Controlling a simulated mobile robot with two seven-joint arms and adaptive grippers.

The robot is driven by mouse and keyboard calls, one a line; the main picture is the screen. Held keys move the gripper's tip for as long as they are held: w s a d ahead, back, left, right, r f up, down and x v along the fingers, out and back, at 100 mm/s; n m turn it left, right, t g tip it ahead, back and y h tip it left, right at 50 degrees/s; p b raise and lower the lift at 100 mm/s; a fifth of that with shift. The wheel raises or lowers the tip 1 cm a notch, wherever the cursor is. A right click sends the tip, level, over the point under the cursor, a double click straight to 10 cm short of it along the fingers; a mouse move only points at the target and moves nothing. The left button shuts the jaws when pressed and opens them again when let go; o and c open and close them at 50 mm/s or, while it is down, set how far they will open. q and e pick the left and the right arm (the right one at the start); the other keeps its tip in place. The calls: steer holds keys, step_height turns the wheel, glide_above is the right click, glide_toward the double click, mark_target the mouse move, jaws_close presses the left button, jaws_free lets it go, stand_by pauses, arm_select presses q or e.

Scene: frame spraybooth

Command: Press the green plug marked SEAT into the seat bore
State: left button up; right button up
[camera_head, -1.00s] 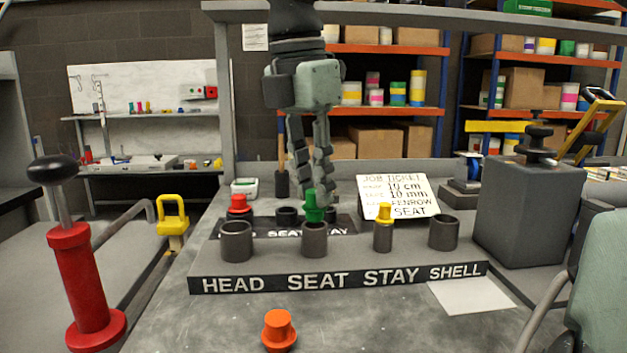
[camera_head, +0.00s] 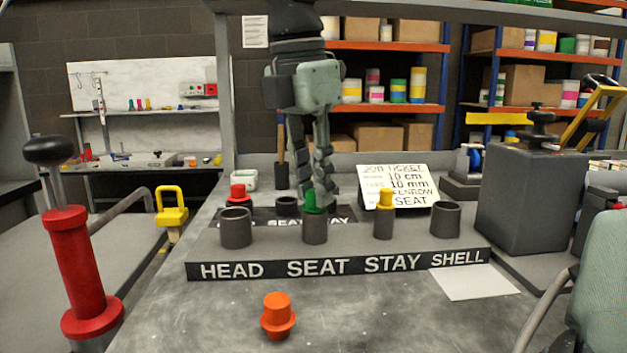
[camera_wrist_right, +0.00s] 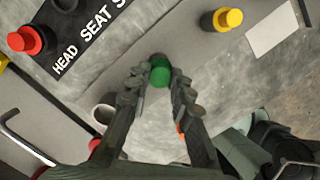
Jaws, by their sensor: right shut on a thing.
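The green plug (camera_head: 313,201) is upright at the mouth of the dark grey seat bore (camera_head: 315,231), above the SEAT label on the front block. Its top stands above the rim; its lower part is out of sight. My right gripper (camera_head: 314,190) comes down from above, with its fingers shut on the green plug. In the right wrist view the green plug (camera_wrist_right: 160,70) shows between the fingertips (camera_wrist_right: 159,76). My left gripper is not in view.
Empty HEAD (camera_head: 236,232) and SHELL (camera_head: 445,222) bores flank the seat bore. A yellow plug (camera_head: 385,199) sits in the STAY bore. A red plug (camera_head: 238,194) stands behind. An orange plug (camera_head: 277,318) is on the front bench. A grey box (camera_head: 530,205) stands right.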

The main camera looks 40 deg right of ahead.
steer(key=o, duration=1)
steer(key=shift+f, duration=0.1)
steer(key=r, duration=0.4)
steer(key=a+r, duration=0.1)
steer(key=r, duration=0.7)
steer(key=shift+a, duration=0.4)
steer(key=shift+f, duration=0.1)
